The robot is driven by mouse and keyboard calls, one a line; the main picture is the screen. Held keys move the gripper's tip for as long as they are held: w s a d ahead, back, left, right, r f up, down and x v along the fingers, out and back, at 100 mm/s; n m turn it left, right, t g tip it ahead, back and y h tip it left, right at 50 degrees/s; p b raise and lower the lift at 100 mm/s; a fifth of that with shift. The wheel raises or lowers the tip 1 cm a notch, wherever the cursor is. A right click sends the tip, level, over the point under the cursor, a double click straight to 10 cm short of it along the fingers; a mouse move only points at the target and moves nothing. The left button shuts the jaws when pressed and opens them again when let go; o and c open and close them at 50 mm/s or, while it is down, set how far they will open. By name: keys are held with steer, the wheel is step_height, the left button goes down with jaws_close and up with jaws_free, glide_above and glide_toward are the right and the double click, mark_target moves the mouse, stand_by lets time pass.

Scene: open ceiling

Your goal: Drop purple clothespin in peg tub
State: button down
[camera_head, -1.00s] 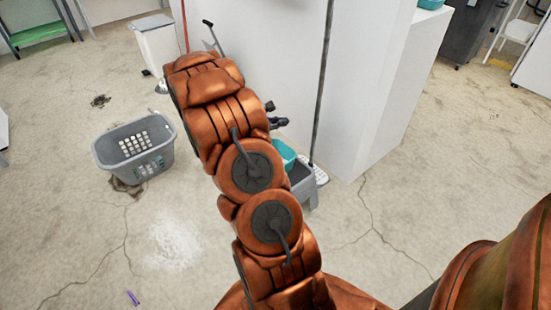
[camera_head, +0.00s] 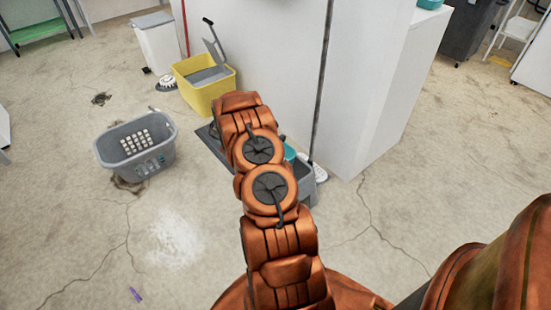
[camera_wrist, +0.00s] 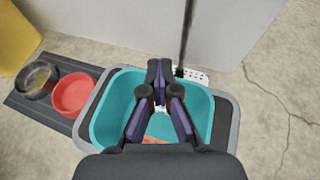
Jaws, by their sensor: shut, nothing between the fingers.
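A small purple clothespin (camera_head: 135,295) lies on the concrete floor at the lower left of the head view, well apart from my gripper. My gripper (camera_wrist: 160,72) is in the wrist view, shut and empty, with its fingers over a teal tub (camera_wrist: 103,125) set in a grey frame. Something orange (camera_wrist: 155,140) shows low in that tub, partly hidden by the fingers. The teal tub also shows in the head view (camera_head: 290,152), mostly behind my arm. A red bowl (camera_wrist: 72,94) and a dark round bowl (camera_wrist: 37,80) stand beside it. No label marks the peg tub.
A grey laundry basket (camera_head: 157,158) stands on the floor at left. A yellow mop bucket (camera_head: 205,92) and white bin (camera_head: 157,45) stand behind, by the white wall (camera_head: 275,60). A dark pole (camera_wrist: 186,40) rises behind the teal tub. Floor around the clothespin is clear.

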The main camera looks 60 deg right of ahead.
mark_target(286, 145)
steer(key=shift+f+b, duration=0.55)
steer(key=shift+f, duration=2.2)
steer(key=c, duration=1.9)
jaws_free()
steer(key=o, duration=0.5)
steer(key=shift+a+r, duration=0.1)
steer(key=v, duration=1.1)
steer(key=shift+a, duration=0.4)
steer(key=shift+r, duration=0.15)
